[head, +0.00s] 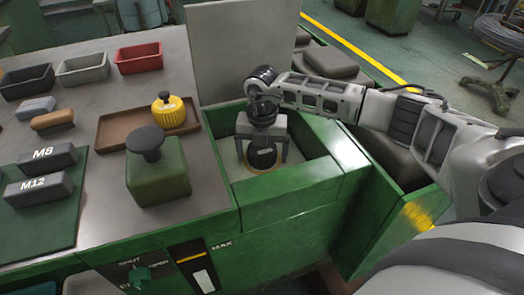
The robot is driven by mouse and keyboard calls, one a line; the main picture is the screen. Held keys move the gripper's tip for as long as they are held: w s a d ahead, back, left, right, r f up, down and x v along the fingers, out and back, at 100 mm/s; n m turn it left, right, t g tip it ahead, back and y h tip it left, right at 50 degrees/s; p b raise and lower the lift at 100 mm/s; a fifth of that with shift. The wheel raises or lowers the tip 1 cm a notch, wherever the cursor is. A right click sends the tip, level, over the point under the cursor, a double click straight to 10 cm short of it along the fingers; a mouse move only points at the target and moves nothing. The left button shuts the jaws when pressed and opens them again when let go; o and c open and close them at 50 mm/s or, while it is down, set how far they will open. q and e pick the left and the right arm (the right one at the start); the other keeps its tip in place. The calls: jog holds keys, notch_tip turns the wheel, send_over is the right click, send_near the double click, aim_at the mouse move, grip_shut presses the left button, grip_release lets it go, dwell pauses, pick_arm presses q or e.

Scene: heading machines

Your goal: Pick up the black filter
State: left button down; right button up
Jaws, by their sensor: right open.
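The black filter (262,157) is a dark cylinder standing in the green-walled well of the machine, on a yellowish ring. My right gripper (262,148) points down into the well from above, with its fingers on either side of the filter. The fingers look open; I cannot tell whether they touch it. The gripper body hides the filter's upper part. My left gripper is not in view.
A raised grey lid (243,52) stands behind the well. Green walls (290,182) edge the well closely. Left on the bench are a green block with a black knob (157,170), a brown tray (112,130) with a yellow knobbed part (168,111), and small bins (82,69).

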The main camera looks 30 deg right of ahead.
jog(key=c, duration=1.1)
